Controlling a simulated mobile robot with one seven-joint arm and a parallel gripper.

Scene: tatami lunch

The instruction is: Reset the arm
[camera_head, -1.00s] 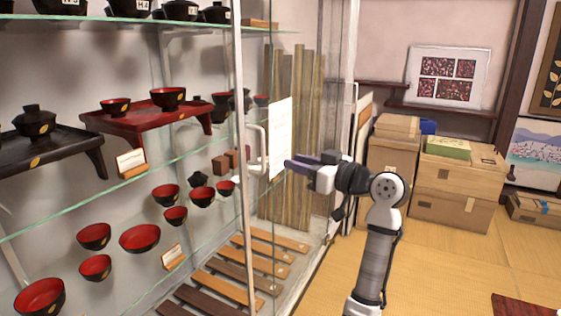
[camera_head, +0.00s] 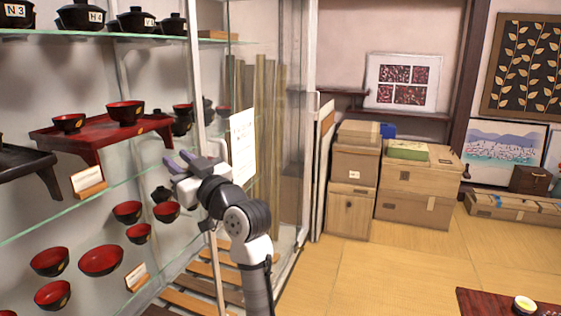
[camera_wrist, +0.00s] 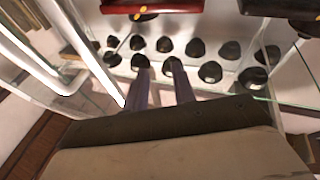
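My gripper (camera_head: 180,161) shows in the head view in front of the glass display cabinet, near its white door frame (camera_head: 203,120). Its two dark purple fingers point to the left and stand apart with nothing between them. In the wrist view the fingers (camera_wrist: 158,80) also stand apart and empty, pointing toward the cabinet. My arm is bent, with its forearm low in the middle of the head view. Whether the gripper touches the frame or glass cannot be told.
Glass shelves hold red and black bowls (camera_head: 101,260) and a red tray table (camera_head: 95,135). Cardboard boxes (camera_head: 418,185) stand against the back wall. A low dark red table (camera_head: 475,300) with a cup (camera_head: 524,305) is at the lower right. The tatami floor (camera_head: 370,275) between is clear.

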